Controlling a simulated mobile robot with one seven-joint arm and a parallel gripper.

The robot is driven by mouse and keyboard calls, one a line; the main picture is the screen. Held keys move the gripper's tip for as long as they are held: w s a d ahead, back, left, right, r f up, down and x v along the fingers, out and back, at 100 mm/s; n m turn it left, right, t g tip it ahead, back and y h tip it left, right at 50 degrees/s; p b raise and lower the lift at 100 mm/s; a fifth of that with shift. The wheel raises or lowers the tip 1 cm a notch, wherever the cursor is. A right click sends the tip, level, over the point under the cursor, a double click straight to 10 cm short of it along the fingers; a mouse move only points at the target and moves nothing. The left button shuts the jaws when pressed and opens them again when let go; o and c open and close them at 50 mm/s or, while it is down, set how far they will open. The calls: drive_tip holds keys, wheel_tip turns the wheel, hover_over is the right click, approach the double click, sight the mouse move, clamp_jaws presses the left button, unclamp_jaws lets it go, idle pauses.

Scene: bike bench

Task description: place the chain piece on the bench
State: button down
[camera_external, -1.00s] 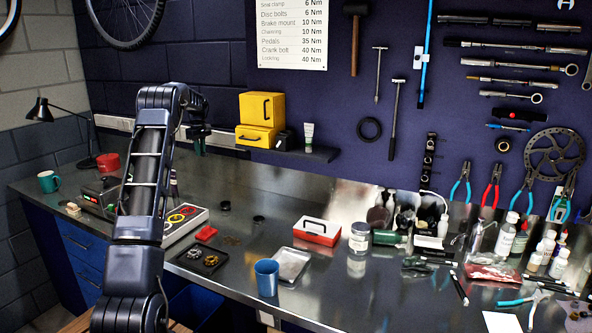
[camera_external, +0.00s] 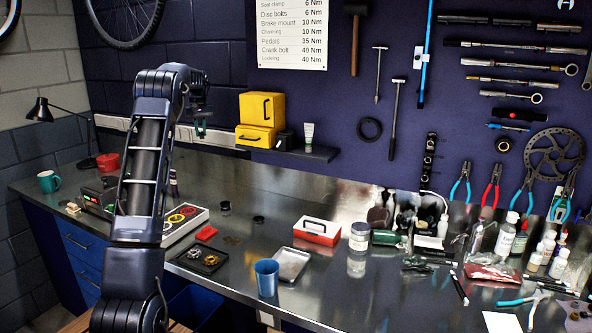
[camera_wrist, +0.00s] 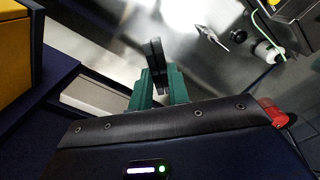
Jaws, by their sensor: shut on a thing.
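My gripper (camera_external: 201,127) is in the air over the back left of the bench, in front of the wall. In the wrist view its two green fingers (camera_wrist: 160,86) are closed around a narrow dark piece (camera_wrist: 154,56), which looks like the chain piece. It sticks out past the fingertips and its links cannot be made out. In the external view it is too small and dark to tell. The metal bench (camera_external: 235,268) lies below, apart from the gripper.
Yellow boxes (camera_external: 262,106) stand on a dark wall shelf (camera_external: 318,153) right of my gripper. On the bench are a tray with coloured rings (camera_external: 197,211), a dark parts tray (camera_external: 186,262), a blue cup (camera_external: 266,286) and a red box (camera_external: 318,240). Some bare metal shows between them.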

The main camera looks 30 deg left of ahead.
drive_tip(key=s+d+r+m, duration=0.2)
drive_tip(key=r+m, duration=0.2)
drive_tip(key=r, duration=0.2)
drive_tip(key=s+d+r+m, duration=0.2)
drive_tip(key=s+r+m, duration=0.1)
drive_tip(key=r+m, duration=0.15)
drive_tip(key=w+d+r+m, duration=0.1)
drive_tip(key=d+r+m, duration=0.2)
drive_tip(key=d+m, duration=0.55)
drive_tip(key=w+d+r+m, duration=0.25)
drive_tip(key=d+m, duration=0.35)
drive_tip(key=d, duration=0.6)
drive_tip(key=w+d+f+m, duration=0.1)
drive_tip(key=d+f+m, duration=0.2)
drive_tip(key=d, duration=0.8)
drive_tip(key=w+d+f+m, duration=0.1)
drive_tip(key=d+f+m, duration=0.2)
drive_tip(key=d, duration=0.8)
drive_tip(key=w+d+f+m, duration=0.1)
drive_tip(key=d+f+m, duration=0.2)
drive_tip(key=d, duration=0.7)
drive_tip(key=m, duration=1.5)
hover_over(461, 316)
wheel_tip(461, 316, down, 31)
drive_tip(key=shift+r, duration=0.1)
drive_tip(key=shift+f, duration=2.4)
